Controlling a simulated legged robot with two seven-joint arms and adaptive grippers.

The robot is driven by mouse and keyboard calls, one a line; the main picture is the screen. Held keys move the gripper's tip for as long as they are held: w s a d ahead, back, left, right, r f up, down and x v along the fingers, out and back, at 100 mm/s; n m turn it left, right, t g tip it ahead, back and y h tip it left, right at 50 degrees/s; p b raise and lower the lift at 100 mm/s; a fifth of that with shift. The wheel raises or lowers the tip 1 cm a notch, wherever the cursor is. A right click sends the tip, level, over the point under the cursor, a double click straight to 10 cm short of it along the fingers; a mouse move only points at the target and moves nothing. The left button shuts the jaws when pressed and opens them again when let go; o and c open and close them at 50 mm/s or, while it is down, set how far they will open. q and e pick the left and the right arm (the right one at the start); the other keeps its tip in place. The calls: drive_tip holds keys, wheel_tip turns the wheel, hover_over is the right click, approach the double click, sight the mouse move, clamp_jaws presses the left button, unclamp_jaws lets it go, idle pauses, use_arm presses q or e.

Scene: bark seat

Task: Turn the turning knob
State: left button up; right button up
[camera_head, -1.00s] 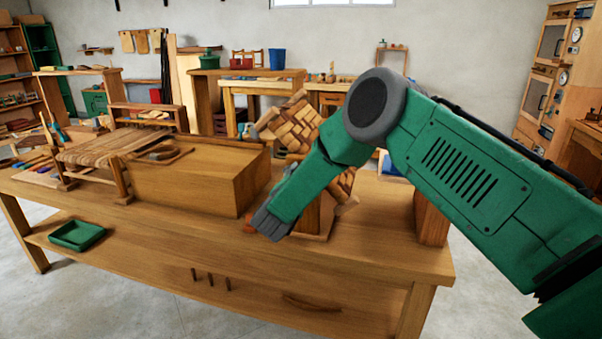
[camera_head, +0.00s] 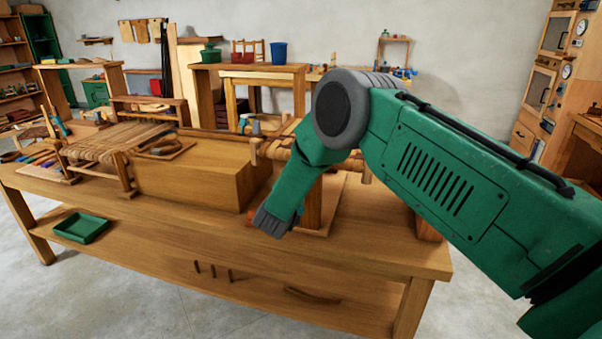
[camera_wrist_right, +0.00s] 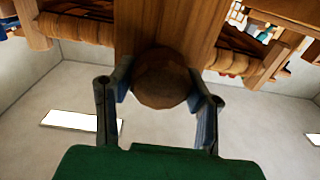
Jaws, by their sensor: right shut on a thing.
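The turning knob (camera_wrist_right: 160,80) is a round brown wooden knob in the right wrist view. It sits on the front of a wooden post (camera_wrist_right: 168,25). My right gripper (camera_wrist_right: 163,88) is shut on the knob, with one finger on each side. In the head view my right gripper (camera_head: 270,222) is low in front of the post (camera_head: 312,205), and its own hand hides most of the knob. The woven bark seat frame (camera_head: 285,150) lies about level on top of the post, partly hidden behind my right arm. My left gripper is not in view.
The post's base board (camera_head: 335,200) rests on the wooden workbench (camera_head: 380,255). A large wooden box (camera_head: 190,178) stands close to the left of it. A woven stool (camera_head: 115,145) and a green tray (camera_head: 82,227) are farther left. The bench's right end is largely clear.

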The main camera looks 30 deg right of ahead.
drive_tip(key=shift+s+a+f+n, duration=0.2)
drive_tip(key=shift+f+n, duration=0.1)
drive_tip(key=shift+f, duration=0.2)
drive_tip(key=o, duration=1)
drive_tip(key=shift+o, duration=0.8)
drive_tip(key=shift+w, duration=0.1)
drive_tip(key=shift+w+r, duration=0.1)
drive_tip(key=shift+r, duration=0.1)
drive_tip(key=shift+r, duration=0.1)
drive_tip(key=shift+s+a, duration=0.15)
drive_tip(key=shift+s, duration=0.05)
drive_tip(key=v, duration=1.1)
drive_tip(key=shift+s+a, duration=0.15)
drive_tip(key=shift+a, duration=0.1)
